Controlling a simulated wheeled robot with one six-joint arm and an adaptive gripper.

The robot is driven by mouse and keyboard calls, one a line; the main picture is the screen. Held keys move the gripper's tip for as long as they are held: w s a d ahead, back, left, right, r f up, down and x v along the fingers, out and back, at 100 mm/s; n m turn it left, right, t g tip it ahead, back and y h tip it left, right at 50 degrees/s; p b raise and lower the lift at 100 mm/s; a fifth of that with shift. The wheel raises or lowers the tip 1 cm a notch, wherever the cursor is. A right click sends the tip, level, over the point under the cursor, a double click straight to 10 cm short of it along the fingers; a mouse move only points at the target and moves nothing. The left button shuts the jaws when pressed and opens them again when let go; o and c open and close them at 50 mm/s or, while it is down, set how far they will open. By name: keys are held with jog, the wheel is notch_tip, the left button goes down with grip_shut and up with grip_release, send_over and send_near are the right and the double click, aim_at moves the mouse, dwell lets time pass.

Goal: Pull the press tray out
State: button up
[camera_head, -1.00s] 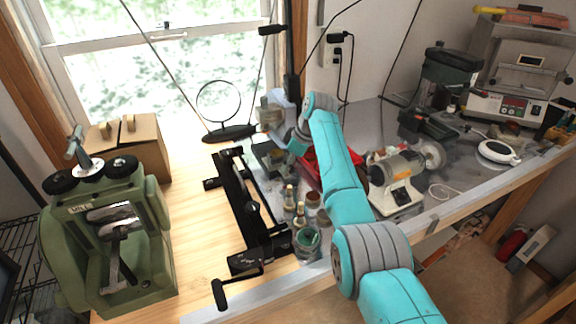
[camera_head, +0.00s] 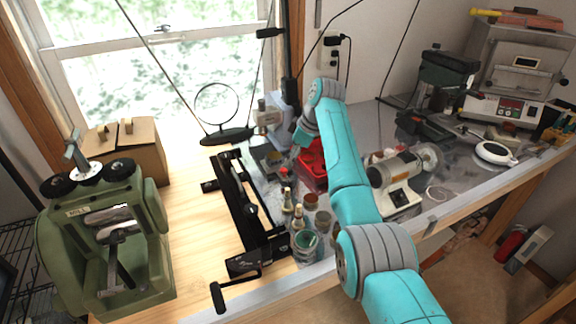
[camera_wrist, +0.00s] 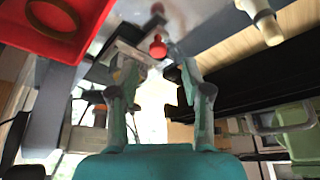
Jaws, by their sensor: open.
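The small grey press (camera_head: 270,116) stands at the back of the bench, near the window. Its dark base with a flat plate (camera_head: 268,158) shows at its foot. In the wrist view, a flat metal piece (camera_wrist: 128,52), which looks like the press tray, lies beyond my fingertips with a red knob (camera_wrist: 158,47) at its near end. My gripper (camera_wrist: 155,70) is open, its two fingers on either side of the line to the knob, with nothing held. In the head view my gripper (camera_head: 303,137) is small and partly hidden by my wrist; whether it touches the knob I cannot tell.
A red bin (camera_head: 311,168) stands close right of the press; it also shows in the wrist view (camera_wrist: 88,22). Several bottles and jars (camera_head: 304,240) and a black rail (camera_head: 240,210) stand in front. A grinder (camera_head: 393,180) is right.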

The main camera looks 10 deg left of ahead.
jog(key=v, duration=0.7)
